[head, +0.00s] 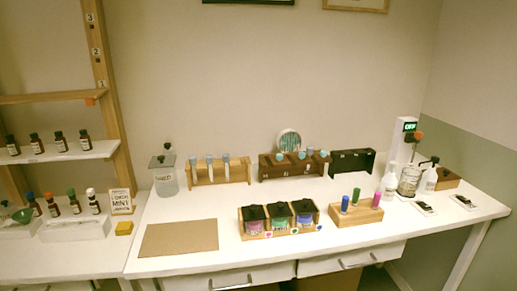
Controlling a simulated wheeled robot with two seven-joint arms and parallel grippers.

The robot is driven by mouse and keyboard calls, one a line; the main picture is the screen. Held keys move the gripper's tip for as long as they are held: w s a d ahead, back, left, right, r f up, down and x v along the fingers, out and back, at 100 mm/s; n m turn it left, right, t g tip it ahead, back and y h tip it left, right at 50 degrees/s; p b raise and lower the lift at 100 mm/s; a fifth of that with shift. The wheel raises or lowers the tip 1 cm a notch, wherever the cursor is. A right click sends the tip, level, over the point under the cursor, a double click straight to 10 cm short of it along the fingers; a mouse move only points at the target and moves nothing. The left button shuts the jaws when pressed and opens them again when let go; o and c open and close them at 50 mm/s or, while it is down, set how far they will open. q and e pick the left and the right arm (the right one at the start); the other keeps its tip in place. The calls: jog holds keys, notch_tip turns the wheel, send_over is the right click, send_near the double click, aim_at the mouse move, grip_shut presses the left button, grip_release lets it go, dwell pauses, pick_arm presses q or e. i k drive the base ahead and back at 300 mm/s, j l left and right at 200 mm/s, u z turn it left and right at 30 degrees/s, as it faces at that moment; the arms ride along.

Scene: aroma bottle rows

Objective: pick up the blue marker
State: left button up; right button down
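The blue marker (345,203) stands upright in a light wooden block (352,216) on the right half of the white table. It is the leftmost of three in a row, with a green marker (356,195) and a purple marker (377,199) to its right. Its lower end is hidden in the block. Neither of my grippers shows in the head view.
A wooden box with three dark-topped jars (279,218) stands left of the marker block. Behind are a tube rack (219,173) and a dark rack (293,167). White bottles (389,182) stand to the right. A brown mat (180,239) lies front left.

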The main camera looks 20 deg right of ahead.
aim_at(344, 207)
jog(key=z, duration=1.35)
